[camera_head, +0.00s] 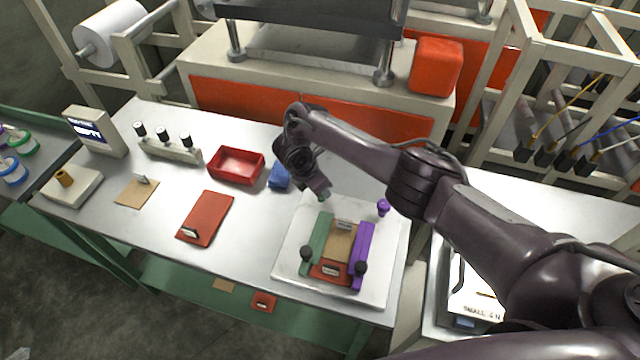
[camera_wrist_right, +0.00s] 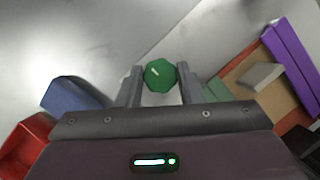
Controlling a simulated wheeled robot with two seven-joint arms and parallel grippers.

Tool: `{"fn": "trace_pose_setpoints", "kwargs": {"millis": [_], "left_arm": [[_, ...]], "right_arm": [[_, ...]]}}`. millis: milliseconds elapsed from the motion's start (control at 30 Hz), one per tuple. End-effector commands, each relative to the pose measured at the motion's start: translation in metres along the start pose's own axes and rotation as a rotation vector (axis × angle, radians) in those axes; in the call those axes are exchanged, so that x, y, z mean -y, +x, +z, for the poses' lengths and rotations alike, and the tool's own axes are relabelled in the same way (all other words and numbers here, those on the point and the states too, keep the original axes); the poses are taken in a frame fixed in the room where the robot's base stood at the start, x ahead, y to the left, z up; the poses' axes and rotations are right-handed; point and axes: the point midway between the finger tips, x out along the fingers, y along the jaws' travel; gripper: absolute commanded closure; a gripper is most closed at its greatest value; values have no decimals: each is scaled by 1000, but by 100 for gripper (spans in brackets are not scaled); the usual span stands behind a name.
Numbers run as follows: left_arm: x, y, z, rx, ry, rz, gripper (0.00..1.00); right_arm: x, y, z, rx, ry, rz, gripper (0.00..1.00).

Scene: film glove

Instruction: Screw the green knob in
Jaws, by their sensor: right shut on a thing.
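The green knob (camera_wrist_right: 160,75) sits between the fingertips of my right gripper (camera_wrist_right: 160,84) in the wrist view, and the gripper is shut on it. The green bar lies along the left side of a fixture on a white plate (camera_head: 290,262). A purple bar (camera_head: 361,255) lies on the right side, with a purple knob (camera_head: 383,207) standing beyond its far end. The knob's lower end is hidden. My left gripper is out of view.
Black knobs (camera_head: 306,254) stand at the near ends of the bars. A tan piece (camera_head: 340,242) and a red piece (camera_head: 325,272) lie between them. A blue block (camera_head: 278,177) and a red tray (camera_head: 236,166) are left of my gripper. A large press stands behind.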

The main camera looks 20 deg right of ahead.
Motion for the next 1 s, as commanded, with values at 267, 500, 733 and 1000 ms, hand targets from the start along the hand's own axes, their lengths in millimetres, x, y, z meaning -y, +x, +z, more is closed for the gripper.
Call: {"fn": "trace_pose_setpoints", "kwargs": {"millis": [267,500,733,1000], "left_arm": [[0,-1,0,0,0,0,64],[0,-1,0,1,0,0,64],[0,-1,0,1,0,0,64],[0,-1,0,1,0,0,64]], "right_arm": [[-2,-2,2,2,24,-5,89],[-2,-2,2,2,24,-5,90],[-1,-1,1,1,22,-5,45],[-1,-2,0,0,21,-6,45]]}}
